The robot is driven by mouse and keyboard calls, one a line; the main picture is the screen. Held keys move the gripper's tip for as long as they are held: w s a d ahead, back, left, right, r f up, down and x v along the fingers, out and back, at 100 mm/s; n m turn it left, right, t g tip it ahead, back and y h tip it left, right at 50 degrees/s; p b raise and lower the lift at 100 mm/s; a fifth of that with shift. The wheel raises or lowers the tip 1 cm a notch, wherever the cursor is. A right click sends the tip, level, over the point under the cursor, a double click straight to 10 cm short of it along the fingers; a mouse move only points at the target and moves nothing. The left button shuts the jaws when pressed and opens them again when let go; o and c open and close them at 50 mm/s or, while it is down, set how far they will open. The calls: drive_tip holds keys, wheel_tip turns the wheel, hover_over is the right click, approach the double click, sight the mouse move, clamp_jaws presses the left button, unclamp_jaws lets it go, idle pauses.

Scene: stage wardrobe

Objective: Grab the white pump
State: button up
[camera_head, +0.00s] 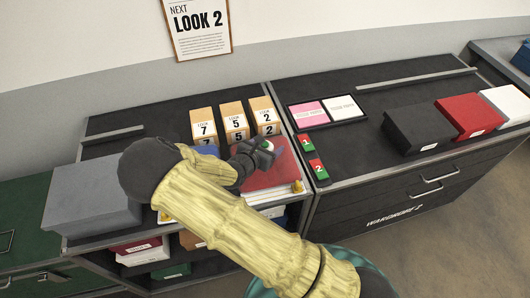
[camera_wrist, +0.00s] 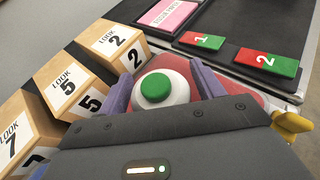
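A round white thing with a green domed top (camera_wrist: 157,88) sits between the fingers of my gripper (camera_wrist: 161,72) in the wrist view. It also shows small in the head view (camera_head: 266,146), by my gripper (camera_head: 258,152). My fingers are apart, one on each side of it, with narrow gaps showing. I cannot tell whether it rests on the red surface (camera_head: 272,173) below. Its lower part is hidden by my gripper. I make out no white shoe in either view.
Several tan LOOK boxes (camera_head: 234,122) stand behind my gripper. Red-green tags 1 and 2 (camera_head: 305,143) lie to the right. A grey box (camera_head: 92,195) stands at left; black (camera_head: 421,128), red (camera_head: 468,115) and white (camera_head: 508,103) boxes stand far right.

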drive_tip(key=c, duration=1.1)
drive_tip(key=shift+r, duration=0.1)
wheel_tip(320, 180, up, 10)
drive_tip(key=shift+f+b, duration=0.1)
drive_tip(key=shift+b, duration=0.25)
